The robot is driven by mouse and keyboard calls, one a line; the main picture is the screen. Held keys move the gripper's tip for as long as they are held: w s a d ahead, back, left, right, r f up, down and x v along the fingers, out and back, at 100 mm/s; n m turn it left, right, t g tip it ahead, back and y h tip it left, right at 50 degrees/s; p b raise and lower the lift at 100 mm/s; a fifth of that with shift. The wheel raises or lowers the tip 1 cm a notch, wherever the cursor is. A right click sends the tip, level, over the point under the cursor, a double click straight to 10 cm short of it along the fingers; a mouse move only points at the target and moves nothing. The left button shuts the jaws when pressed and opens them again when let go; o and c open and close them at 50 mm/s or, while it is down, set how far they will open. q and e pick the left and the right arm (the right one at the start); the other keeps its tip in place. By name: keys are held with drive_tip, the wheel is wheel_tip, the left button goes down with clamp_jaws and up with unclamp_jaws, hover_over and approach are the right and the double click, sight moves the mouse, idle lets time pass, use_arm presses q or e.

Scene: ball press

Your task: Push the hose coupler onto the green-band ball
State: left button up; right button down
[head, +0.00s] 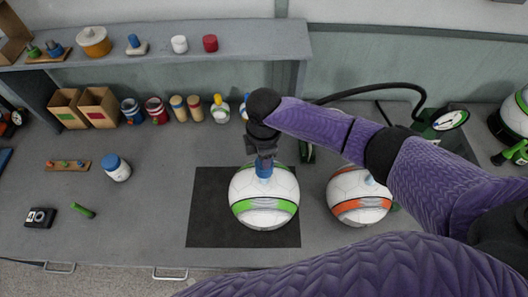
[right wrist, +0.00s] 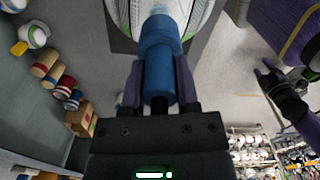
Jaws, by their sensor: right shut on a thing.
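The green-band ball (head: 264,212), white with a green and grey band, sits on a dark mat (head: 208,215). My right gripper (head: 264,153) is above it, shut on the blue hose coupler (head: 263,170). The coupler stands roughly upright over the ball's top. In the right wrist view, the coupler (right wrist: 158,62) lies between the fingers and its far end overlaps the ball (right wrist: 192,12). I cannot tell whether it is seated or only touching. A dark gripper at the right of that view, apparently my left (right wrist: 268,78), is small, its jaws unclear.
An orange-band ball (head: 358,207) stands right of the mat, partly behind my arm. A black hose (head: 400,86) arches from near a dial gauge (head: 449,119) and passes behind my arm. Bottles, boxes and a shelf (head: 150,58) line the back.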

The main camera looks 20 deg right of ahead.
drive_tip(key=shift+f+b, duration=1.15)
drive_tip(key=shift+f, duration=0.55)
drive_tip(key=shift+c, duration=1.4)
unclamp_jaws()
wheel_tip(320, 180, up, 10)
drive_tip(key=shift+f+p, duration=0.1)
drive_tip(key=shift+p, duration=0.35)
